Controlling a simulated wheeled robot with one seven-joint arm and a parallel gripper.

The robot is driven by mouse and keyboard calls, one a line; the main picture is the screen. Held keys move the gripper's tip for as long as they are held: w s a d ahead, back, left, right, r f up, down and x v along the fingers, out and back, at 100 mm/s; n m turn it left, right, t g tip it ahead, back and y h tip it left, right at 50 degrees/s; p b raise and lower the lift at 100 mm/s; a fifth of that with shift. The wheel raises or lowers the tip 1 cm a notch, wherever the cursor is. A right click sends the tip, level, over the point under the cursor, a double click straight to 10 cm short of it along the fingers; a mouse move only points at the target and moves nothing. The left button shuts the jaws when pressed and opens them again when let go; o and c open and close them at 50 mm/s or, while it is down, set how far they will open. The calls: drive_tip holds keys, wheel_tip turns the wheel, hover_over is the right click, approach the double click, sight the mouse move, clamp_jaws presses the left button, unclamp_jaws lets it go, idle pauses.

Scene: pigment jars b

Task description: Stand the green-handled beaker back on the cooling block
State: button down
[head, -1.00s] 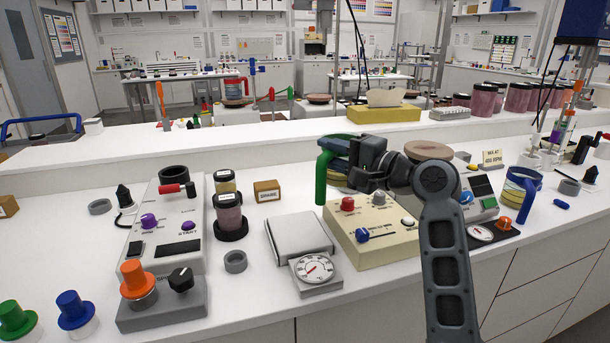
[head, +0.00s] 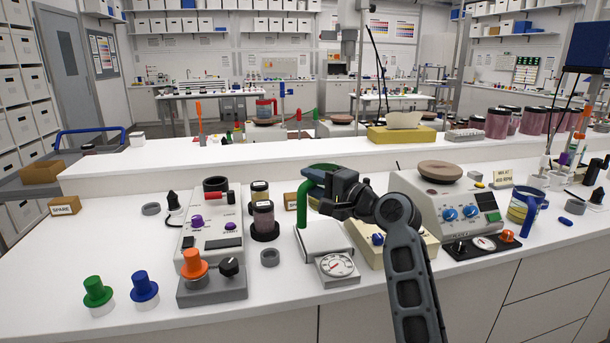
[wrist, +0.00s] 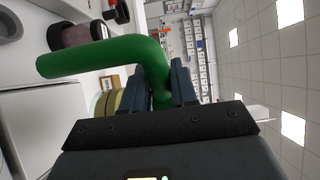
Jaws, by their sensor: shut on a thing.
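My gripper (head: 343,190) is shut on the green handle (head: 303,205) of the beaker; in the wrist view the fingers (wrist: 165,85) close on the handle (wrist: 105,55). The handle's lower end overlaps the block's far left part in the head view; I cannot tell whether the beaker touches the block.
A cream box with knobs (head: 400,250) stands right of the block. Left are jars (head: 264,220), a grey ring (head: 270,257) and a control box (head: 210,225). A blue-handled beaker (head: 524,208) stands at right. The front left counter has green and blue knobs (head: 97,290).

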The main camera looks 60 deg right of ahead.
drive_tip(key=shift+w+a+f+b, duration=0.1)
drive_tip(key=shift+a+f+b, duration=0.05)
drive_tip(key=shift+f+b, duration=0.25)
wheel_tip(320, 180, down, 6)
drive_tip(key=b, duration=0.6)
drive_tip(key=shift+f+b, duration=0.35)
drive_tip(key=shift+f, duration=0.2)
drive_tip(key=c, duration=0.8)
unclamp_jaws()
